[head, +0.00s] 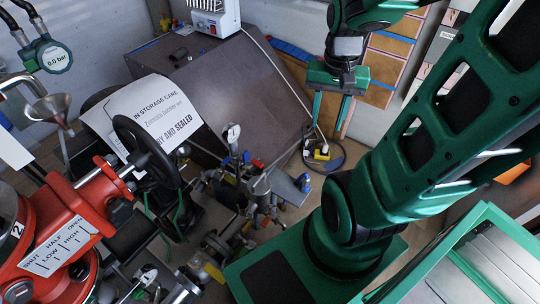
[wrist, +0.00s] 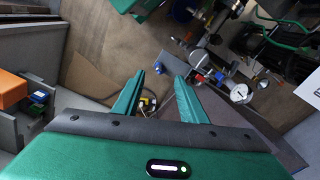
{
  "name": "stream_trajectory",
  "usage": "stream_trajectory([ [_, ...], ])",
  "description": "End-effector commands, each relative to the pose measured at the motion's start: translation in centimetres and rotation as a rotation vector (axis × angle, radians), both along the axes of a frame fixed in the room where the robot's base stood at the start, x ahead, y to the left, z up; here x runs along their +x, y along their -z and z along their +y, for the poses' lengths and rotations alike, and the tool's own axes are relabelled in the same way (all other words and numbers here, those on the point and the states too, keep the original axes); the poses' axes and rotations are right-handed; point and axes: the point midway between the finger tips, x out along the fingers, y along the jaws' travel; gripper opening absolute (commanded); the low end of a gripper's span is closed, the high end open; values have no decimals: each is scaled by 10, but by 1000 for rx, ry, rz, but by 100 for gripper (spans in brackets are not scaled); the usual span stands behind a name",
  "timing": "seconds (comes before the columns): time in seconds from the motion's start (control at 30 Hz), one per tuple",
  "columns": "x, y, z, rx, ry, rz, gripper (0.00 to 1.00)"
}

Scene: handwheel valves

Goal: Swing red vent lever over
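A small red part (head: 258,164), possibly the red vent lever, sits among the fittings on the floor-level pipework in the middle of the head view. It is too small to tell which way it is swung.
A large red valve body (head: 70,215) with a black handwheel (head: 147,150) and a SHUT/HALF/OPEN label stands at left. A grey sloped cabinet (head: 235,85) is behind. A yellow item with a cable (head: 321,153) lies below my gripper. Brown floor shows around it.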

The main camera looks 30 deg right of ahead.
Motion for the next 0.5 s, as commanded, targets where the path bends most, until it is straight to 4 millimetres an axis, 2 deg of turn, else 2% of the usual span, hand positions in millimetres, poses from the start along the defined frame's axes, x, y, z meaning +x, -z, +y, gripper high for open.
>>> stream_trajectory([
  [0.2,58,53,-11,15,227,-46,38],
  [0.5,123,137,-13,123,589,-125,38],
])
